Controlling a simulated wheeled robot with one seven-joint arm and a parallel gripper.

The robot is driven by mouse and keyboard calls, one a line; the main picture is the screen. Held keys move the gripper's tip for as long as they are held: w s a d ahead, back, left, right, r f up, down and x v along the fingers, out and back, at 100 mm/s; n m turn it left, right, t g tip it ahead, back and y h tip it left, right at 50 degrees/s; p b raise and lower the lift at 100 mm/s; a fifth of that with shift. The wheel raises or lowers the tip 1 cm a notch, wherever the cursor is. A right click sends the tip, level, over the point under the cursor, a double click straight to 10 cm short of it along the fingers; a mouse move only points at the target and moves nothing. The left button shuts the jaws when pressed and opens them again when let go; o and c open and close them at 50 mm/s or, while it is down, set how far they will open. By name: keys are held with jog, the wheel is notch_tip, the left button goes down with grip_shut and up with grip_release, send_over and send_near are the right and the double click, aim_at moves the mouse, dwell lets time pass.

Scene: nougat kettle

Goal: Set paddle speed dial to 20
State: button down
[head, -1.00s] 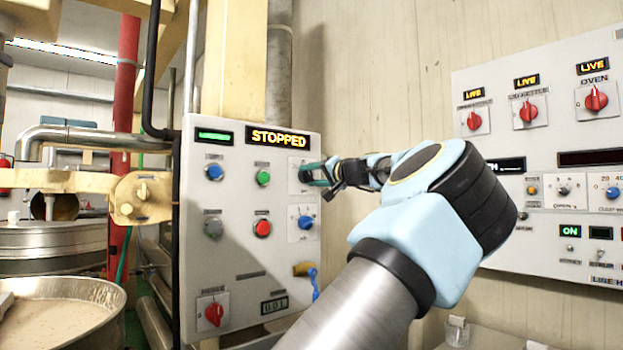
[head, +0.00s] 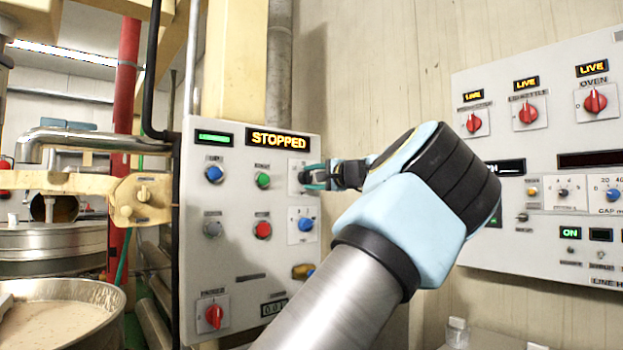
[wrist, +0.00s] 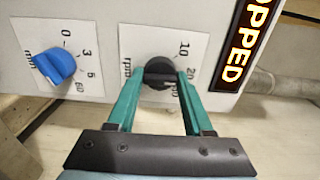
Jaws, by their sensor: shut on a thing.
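The paddle speed dial is a black knob (wrist: 158,70) on a white plate marked rpm, with 10 and 20 readable and a further mark partly hidden by a finger. My gripper (wrist: 161,78) has its two green fingers closed on either side of the knob. The pointer is unclear, so I cannot tell the setting. In the head view my gripper (head: 312,178) is at the upper right of the grey control panel (head: 235,292) and hides most of the dial. The panel's display (head: 278,139) reads STOPPED.
A blue knob with a minutes scale (head: 305,224) sits just below the dial. Green (head: 263,180) and red (head: 263,229) buttons are to the left. A red switch (head: 214,316) is lower down. A second panel (head: 540,130) is on the right wall.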

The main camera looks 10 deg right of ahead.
dwell(0.4)
jog(key=shift+c, duration=1.5)
grip_release()
jog(key=b+v, duration=0.3)
jog(key=v, duration=0.7)
jog(key=shift+s+d, duration=0.2)
jog(key=shift+s, duration=0.1)
